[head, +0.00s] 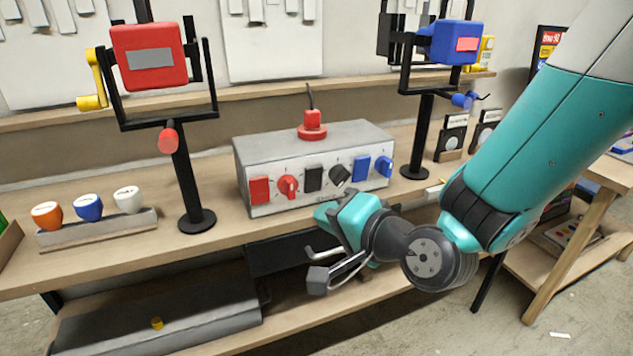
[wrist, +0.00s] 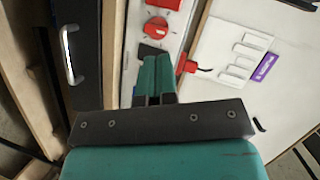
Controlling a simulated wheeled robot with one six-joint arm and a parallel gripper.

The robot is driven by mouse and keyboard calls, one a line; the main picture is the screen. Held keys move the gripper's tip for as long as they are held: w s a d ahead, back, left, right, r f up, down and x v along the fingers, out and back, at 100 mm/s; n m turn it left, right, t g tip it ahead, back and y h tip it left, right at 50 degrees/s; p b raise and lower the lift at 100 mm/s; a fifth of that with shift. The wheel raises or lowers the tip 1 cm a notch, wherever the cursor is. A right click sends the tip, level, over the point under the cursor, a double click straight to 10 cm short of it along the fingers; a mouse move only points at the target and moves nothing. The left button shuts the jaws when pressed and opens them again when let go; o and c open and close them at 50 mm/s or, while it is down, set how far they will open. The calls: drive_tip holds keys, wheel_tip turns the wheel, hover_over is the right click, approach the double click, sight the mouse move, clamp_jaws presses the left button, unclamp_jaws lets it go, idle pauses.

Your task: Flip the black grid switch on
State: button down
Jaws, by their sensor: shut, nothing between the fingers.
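A grey box (head: 290,150) on the bench carries a row of switches on its front. A black rocker switch (head: 312,178) sits near the middle of the row, with a black rotary knob (head: 340,175) just to its right. My gripper (head: 325,212) is just in front of and below these black controls, shut and empty. In the wrist view my teal fingers (wrist: 155,72) are together and point at the panel. A black switch (wrist: 152,54) shows just beyond their tips, partly hidden by them. I cannot tell whether they touch it or which way the rocker is tilted.
A red rocker (head: 260,189) and red knob (head: 288,186) lie to the left, a blue rocker (head: 361,168) and blue knob (head: 385,165) to the right. A red plug (head: 312,123) stands on top. Crank stands flank the box. A drawer handle (wrist: 68,52) shows in the wrist view.

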sight(312, 169)
drive_tip(key=d+f+m+t+h, duration=0.1)
drive_tip(key=m+t, duration=0.1)
drive_tip(key=w+d+f+m+t+h+b, duration=0.1)
drive_tip(key=m+t, duration=0.1)
drive_tip(key=m, duration=0.1)
drive_tip(key=d+f+m+t, duration=0.1)
drive_tip(key=m+t, duration=0.1)
drive_tip(key=shift+w+d+f+m+t+h, duration=0.15)
drive_tip(key=shift+f+m+t+h, duration=0.1)
drive_tip(key=shift+m+t+h, duration=0.15)
drive_tip(key=p+x, duration=0.2)
drive_tip(key=x, duration=0.2)
drive_tip(key=p+x, duration=0.3)
drive_tip(key=x, duration=0.1)
drive_tip(key=p+x, duration=0.2)
drive_tip(key=x, duration=0.2)
drive_tip(key=shift+w+r, duration=0.15)
drive_tip(key=shift+r, duration=0.15)
drive_tip(key=shift+w+a+f+p, duration=0.15)
drive_tip(key=shift+w+a+p, duration=0.15)
drive_tip(key=shift+w+p, duration=0.6)
